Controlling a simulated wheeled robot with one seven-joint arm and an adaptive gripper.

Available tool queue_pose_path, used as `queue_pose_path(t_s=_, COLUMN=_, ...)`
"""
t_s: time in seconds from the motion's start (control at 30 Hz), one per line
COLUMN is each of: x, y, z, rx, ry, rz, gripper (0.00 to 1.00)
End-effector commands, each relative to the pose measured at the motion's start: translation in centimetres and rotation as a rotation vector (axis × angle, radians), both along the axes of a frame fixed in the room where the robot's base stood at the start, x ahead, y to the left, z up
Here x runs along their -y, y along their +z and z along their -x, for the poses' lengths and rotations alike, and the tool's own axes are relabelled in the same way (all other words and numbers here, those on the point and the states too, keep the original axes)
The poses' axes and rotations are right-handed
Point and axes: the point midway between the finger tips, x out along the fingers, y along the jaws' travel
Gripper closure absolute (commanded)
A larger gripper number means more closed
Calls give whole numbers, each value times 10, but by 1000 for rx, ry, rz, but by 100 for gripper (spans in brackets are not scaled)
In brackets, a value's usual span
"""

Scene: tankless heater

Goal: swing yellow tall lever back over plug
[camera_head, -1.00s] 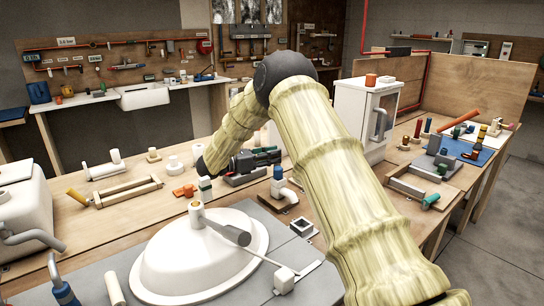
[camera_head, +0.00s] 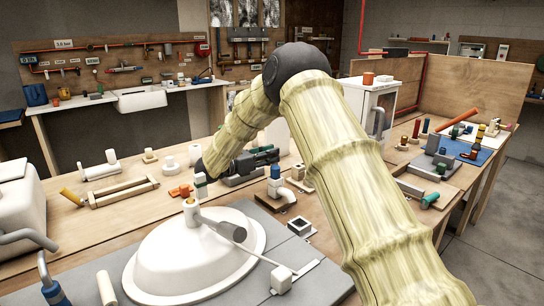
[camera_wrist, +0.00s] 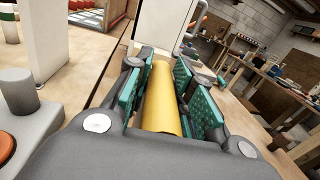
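In the wrist view, a plain yellow cylinder (camera_wrist: 161,100), which looks like the tall lever, lies lengthwise between the green-padded fingers of my gripper (camera_wrist: 166,88). The pads flank it closely on both sides; I cannot tell whether both press on it. Its near end is hidden by the gripper body. In the head view, my dark gripper (camera_head: 256,160) is low over the middle of the workbench, past my pale arm, and the yellow lever does not show there. I cannot make out a plug for certain.
A white basin (camera_head: 180,270) with a grey-handled tap stands in front. A blue-topped pipe fitting (camera_head: 276,185) and small blocks sit near the gripper. A white cabinet (camera_head: 365,95) stands behind my arm. A yellow-tipped bar frame (camera_head: 120,192) lies left.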

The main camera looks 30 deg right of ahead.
Motion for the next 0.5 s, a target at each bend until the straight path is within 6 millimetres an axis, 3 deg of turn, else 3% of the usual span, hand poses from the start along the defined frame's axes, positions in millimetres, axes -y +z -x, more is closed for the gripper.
queue_pose_path(t_s=0.33, x=0, y=0, z=0, rx=1, ry=0, rz=-1, gripper=68)
queue_pose_path(t_s=0.5, x=-11, y=0, z=0, rx=1, ry=1, rz=0, gripper=68)
